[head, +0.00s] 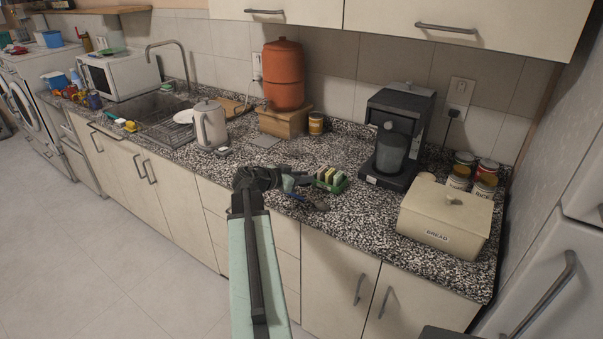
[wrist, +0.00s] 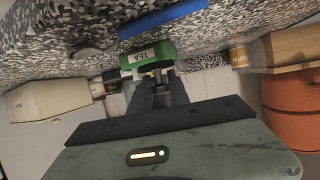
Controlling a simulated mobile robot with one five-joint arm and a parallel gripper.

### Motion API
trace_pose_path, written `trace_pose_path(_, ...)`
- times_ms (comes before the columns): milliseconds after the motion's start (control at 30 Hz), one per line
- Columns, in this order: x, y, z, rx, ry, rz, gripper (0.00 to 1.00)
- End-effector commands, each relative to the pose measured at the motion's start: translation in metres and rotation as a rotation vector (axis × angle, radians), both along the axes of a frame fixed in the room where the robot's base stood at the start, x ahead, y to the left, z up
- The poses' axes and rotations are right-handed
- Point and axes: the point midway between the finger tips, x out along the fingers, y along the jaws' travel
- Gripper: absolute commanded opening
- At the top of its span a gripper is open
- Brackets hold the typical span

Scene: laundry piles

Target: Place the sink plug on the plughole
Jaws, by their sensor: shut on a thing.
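My gripper (head: 285,182) is above the front of the granite counter, left of the green tea box (head: 331,179). In the wrist view my gripper (wrist: 157,76) is shut on a small, round, greyish thing (wrist: 155,66), which looks like the sink plug. It is partly hidden by the fingers, and the green box labelled TEA (wrist: 145,55) shows behind it. The sink (head: 160,112) is at the far left of the counter, beneath a curved tap. Its plughole cannot be made out in either view.
A grey kettle (head: 210,125) and a white plate (head: 184,116) are by the sink. A terracotta urn (head: 283,75) stands on a wooden box behind. A black coffee machine (head: 398,130) and a bread box (head: 445,215) stand right. Open floor lies left of the cabinets.

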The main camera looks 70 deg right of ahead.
Motion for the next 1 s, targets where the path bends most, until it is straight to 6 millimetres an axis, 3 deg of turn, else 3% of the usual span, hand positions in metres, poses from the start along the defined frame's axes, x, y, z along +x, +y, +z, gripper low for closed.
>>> trace_pose_path(33,0.008,-0.02,-0.003,0.0,0.0,0.0,0.0)
trace_pose_path(100,0.014,-0.036,-0.004,0.0,0.0,0.001,0.0)
trace_pose_path(333,0.027,-0.076,-0.008,0.0,0.0,0.001,0.0)
trace_pose_path(700,0.033,-0.094,-0.01,0.001,0.001,0.003,0.0)
trace_pose_path(867,0.033,-0.092,-0.044,0.0,0.001,0.004,0.0)
trace_pose_path(1000,0.033,-0.092,-0.047,0.0,0.001,0.004,0.0)
